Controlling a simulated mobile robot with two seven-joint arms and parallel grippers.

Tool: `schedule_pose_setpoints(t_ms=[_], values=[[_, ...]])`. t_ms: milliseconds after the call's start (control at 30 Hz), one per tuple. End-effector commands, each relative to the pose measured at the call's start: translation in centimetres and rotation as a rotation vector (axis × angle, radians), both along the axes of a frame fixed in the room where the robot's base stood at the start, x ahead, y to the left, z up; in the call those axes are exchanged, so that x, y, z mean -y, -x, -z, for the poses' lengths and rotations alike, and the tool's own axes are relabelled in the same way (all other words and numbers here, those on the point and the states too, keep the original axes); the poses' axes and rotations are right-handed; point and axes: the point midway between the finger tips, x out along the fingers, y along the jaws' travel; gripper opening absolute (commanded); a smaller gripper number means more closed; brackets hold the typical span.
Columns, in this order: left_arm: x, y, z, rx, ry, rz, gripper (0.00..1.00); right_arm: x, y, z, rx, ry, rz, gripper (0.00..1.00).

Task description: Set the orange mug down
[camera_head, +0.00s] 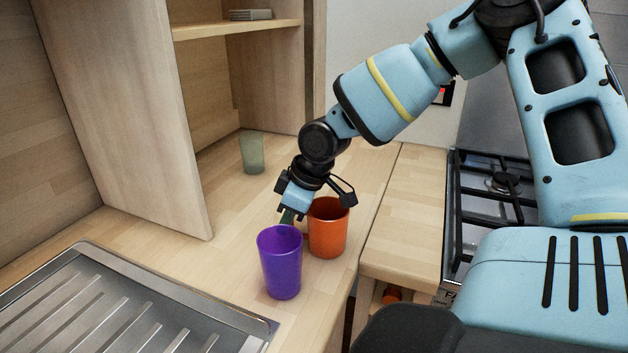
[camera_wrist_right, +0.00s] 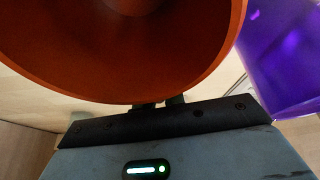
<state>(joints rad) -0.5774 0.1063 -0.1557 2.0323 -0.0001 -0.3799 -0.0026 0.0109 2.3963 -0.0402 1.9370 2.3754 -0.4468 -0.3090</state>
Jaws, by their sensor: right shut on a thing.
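The orange mug (camera_head: 328,232) is upright at the counter's right part, near its front edge; I cannot tell whether its base touches the wood. My right gripper (camera_head: 288,216) comes down at the mug's left side and is shut on it. In the right wrist view the orange mug (camera_wrist_right: 110,50) fills the top, its open mouth facing the camera, and the fingers (camera_wrist_right: 160,103) meet it just below the rim. The mug hides most of the fingers. My left gripper is not in view.
A purple cup (camera_head: 281,262) stands close to the orange mug, front left; it also shows in the right wrist view (camera_wrist_right: 285,55). A greenish glass (camera_head: 252,153) stands farther back by the shelf unit. A metal drainer (camera_head: 110,305) is front left, a gas hob (camera_head: 490,205) right.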

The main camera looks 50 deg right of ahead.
Motion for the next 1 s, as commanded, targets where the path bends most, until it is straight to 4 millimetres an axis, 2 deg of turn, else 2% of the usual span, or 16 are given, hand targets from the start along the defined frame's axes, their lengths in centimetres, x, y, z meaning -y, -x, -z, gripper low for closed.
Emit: schedule_pose_setpoints(t_ms=[167,267,500,700,1000], values=[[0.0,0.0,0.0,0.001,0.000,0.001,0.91,0.0,-0.1,-0.7,0.005,-0.001,-0.001,0.00],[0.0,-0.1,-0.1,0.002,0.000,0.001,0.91,0.0,-0.1,-2.0,0.007,-0.002,-0.001,0.00],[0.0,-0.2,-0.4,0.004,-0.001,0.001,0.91,0.0,-0.1,-6.6,0.008,-0.002,-0.001,0.00],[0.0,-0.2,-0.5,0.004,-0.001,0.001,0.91,0.0,-0.1,-9.3,0.004,-0.001,-0.001,0.00],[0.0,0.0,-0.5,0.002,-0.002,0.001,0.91,0.0,0.0,-10.1,0.001,-0.001,0.002,0.00]])
